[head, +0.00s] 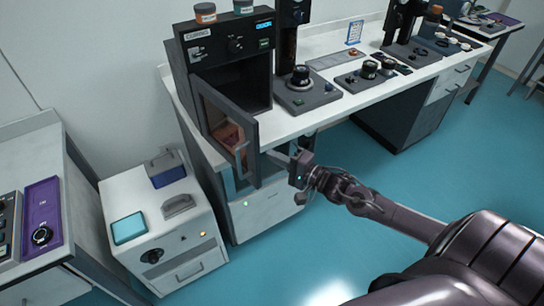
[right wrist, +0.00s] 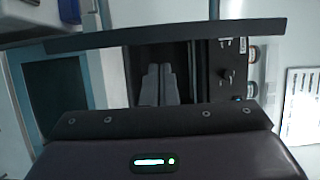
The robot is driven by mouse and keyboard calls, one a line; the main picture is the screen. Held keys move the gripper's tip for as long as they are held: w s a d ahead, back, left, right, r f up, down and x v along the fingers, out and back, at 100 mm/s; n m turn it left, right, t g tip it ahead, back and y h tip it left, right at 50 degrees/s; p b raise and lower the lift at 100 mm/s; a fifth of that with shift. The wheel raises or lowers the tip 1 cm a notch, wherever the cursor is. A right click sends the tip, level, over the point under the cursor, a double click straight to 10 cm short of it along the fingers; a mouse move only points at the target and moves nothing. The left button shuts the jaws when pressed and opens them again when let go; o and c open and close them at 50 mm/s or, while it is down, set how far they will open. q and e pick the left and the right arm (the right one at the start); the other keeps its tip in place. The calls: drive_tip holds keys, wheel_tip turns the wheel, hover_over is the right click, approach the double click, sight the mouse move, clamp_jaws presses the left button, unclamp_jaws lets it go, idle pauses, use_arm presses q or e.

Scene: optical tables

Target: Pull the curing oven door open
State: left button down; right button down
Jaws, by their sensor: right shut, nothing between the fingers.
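The curing oven (head: 228,52) is a dark box at the back end of the long white bench. Its framed, windowed door (head: 252,152) stands swung out from the front, so the dark chamber (head: 235,85) is exposed. A pale handle (head: 241,148) shows at the door. My right gripper (head: 277,157) is just right of the door's outer edge, its fingers pointing toward it; touching or apart is unclear. Its fingers (right wrist: 158,85) are together and empty in the right wrist view, below a dark bar that I cannot identify surely. My left gripper is out of view.
An orange-brown object (head: 228,136) shows at the door window. Jars (head: 205,13) stand on the oven. A white cabinet (head: 185,237) stands at the lower left. Instruments (head: 307,92) line the bench. The blue floor (head: 400,180) is clear on the right.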

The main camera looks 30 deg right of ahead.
drive_tip(key=shift+s+a+r, duration=0.1)
drive_tip(key=shift+s+a, duration=0.1)
drive_tip(key=shift+a, duration=0.6)
drive_tip(key=a+p, duration=0.1)
drive_tip(key=a, duration=0.2)
drive_tip(key=s+a+m+h+p, duration=0.1)
drive_tip(key=a, duration=0.2)
drive_tip(key=a+h+p, duration=0.1)
drive_tip(key=a, duration=0.2)
drive_tip(key=shift+s+m+t, duration=0.2)
drive_tip(key=shift+m+t, duration=0.1)
drive_tip(key=shift+t, duration=0.1)
